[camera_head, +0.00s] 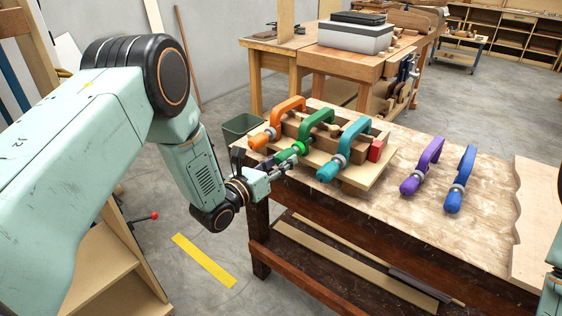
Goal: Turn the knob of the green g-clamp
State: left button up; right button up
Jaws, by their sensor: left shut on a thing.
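The green g-clamp (319,119) sits on the wooden lamination form (344,163) on the workbench, between an orange clamp (288,104) and a teal clamp (349,139). Its bright green screw end (299,148) points toward me, to the lower left. My left gripper (281,164) reaches in from the left at the bench edge and is shut on the knob of the green g-clamp. The knob is mostly hidden by the fingers. My right gripper is not in view; only a piece of my right arm shows at the right edge.
The orange and teal clamp handles stand close on either side of my left gripper. A purple clamp (422,166) and a blue clamp (460,180) lie on the workbench (395,219) to the right. A grey-green bin (238,128) stands behind the bench's left end.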

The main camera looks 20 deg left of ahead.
pick_arm(q)
jog(key=shift+w+a+r, duration=0.1)
jog(key=shift+w+r, duration=0.05)
jog(key=shift+r, duration=0.1)
jog(key=o, duration=1.2)
jog(key=shift+f, duration=0.2)
jog(key=shift+c, duration=0.2)
jog(key=v, duration=0.7)
jog(key=shift+s, duration=0.25)
